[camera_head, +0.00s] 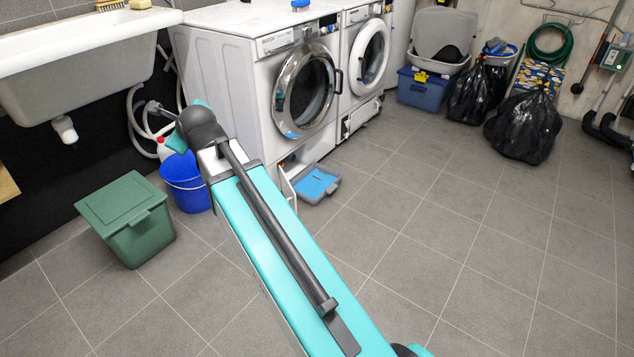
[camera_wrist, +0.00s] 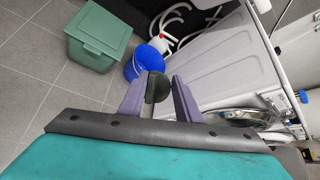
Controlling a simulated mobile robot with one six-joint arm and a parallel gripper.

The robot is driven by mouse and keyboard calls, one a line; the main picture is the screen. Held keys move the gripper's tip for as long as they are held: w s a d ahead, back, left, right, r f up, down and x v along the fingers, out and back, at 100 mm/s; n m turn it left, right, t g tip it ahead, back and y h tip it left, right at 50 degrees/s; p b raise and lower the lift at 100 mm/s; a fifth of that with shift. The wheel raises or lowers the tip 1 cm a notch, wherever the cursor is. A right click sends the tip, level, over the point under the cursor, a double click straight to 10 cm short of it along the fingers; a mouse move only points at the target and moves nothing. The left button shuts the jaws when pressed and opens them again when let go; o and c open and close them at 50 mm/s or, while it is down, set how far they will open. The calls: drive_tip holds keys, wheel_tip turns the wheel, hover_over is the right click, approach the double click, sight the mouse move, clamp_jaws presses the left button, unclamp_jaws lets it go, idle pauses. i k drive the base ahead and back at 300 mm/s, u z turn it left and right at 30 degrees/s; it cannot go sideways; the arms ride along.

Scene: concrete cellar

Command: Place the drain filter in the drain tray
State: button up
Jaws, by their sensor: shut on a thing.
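My gripper (camera_wrist: 159,92) shows two purple fingers in the wrist view. They are shut on a dark, rounded piece that looks like the drain filter (camera_wrist: 157,86); only its dark green-grey end shows. The drain tray (camera_head: 331,190) appears to be the low grey tray with a blue inside. It lies on the floor at the foot of the nearer washing machine, beside its open lower flap, right of and apart from my gripper.
The nearer washing machine (camera_head: 227,76) stands behind my arm and a second machine (camera_head: 363,60) beside it. A blue bucket (camera_head: 187,187) and a green lidded bin (camera_head: 130,215) stand to the left, below the sink (camera_head: 85,65). The floor at right is clear up to black bags (camera_head: 525,125).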

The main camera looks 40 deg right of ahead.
sight(324, 181)
drive_tip(key=i, duration=1)
